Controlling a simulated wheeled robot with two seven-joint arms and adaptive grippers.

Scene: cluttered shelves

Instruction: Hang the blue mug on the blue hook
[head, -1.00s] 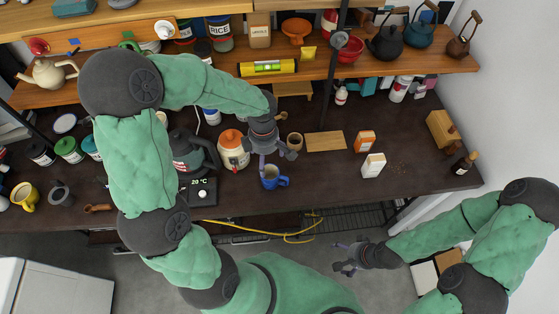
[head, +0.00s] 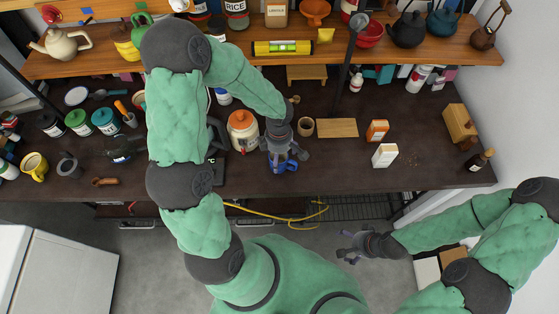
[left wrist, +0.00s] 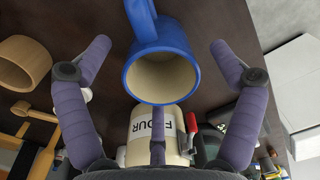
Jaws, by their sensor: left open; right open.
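The blue mug (head: 291,166) stands on the dark counter near its front edge, partly hidden under my left gripper (head: 279,157). In the left wrist view the mug (left wrist: 178,52) shows its open rim and its handle at the top. It lies between the two spread fingers of my left gripper, with a visible gap on each side. My right gripper (head: 351,249) is open and empty, in front of the counter. A small blue patch (head: 87,11) shows on the upper shelf at the far left; I cannot make out a hook shape there.
The flour jar (head: 242,131) stands just left of my left gripper. Two small boxes, orange (head: 377,130) and white (head: 385,155), stand further right. The counter's right front is mostly clear.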

